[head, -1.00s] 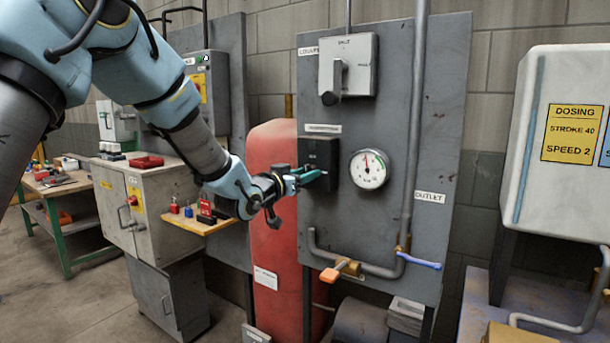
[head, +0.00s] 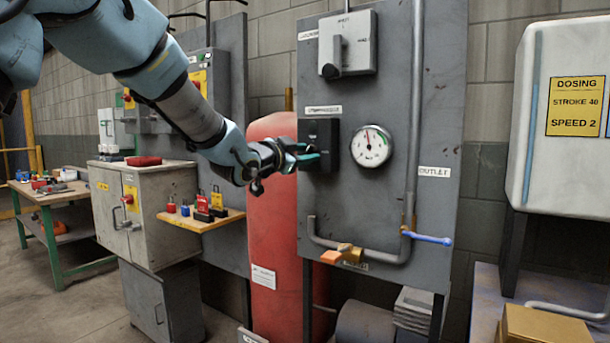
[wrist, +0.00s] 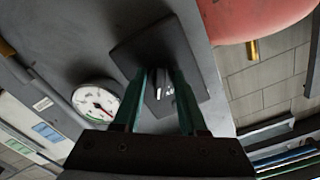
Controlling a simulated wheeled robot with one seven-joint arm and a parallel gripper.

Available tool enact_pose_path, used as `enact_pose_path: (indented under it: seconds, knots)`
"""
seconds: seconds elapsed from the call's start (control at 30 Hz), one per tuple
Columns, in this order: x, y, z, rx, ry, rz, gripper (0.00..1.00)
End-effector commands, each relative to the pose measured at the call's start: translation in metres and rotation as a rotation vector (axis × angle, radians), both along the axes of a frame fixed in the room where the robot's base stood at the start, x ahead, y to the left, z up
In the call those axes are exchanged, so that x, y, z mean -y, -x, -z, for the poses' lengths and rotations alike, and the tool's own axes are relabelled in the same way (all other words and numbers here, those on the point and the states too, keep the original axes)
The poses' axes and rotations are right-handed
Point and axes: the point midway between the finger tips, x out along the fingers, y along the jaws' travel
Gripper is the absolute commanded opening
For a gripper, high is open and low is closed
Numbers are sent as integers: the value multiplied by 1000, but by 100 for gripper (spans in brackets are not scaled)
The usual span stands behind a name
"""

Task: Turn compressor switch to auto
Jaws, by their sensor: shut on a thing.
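The compressor switch (head: 331,146) is a dark box on the grey panel, under a small white label and left of a round gauge (head: 371,146). My gripper (head: 316,158) reaches it from the left. In the wrist view the two green fingers (wrist: 159,95) are at the switch box (wrist: 196,62), closed on its small knob (wrist: 162,90). The fingers hide part of the knob, and I cannot read which position it points to.
A grey lever box (head: 347,45) sits above the switch. An orange-handled valve (head: 338,256) and a blue outlet lever (head: 428,237) are below on the pipes. A red tank (head: 272,225) stands left of the panel. A small shelf (head: 202,219) holds padlocks.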

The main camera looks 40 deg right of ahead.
Motion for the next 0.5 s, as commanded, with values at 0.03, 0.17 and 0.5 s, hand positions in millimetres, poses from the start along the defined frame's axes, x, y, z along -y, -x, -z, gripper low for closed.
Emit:
enact_pose_path:
  seconds: [0.03, 0.17, 0.5]
  knots:
    - [0, 0, 8, 43, -9, -1, 0]
    - [0, 0, 7, 163, -40, -1, 0]
    - [0, 0, 6, 476, -124, -1, 0]
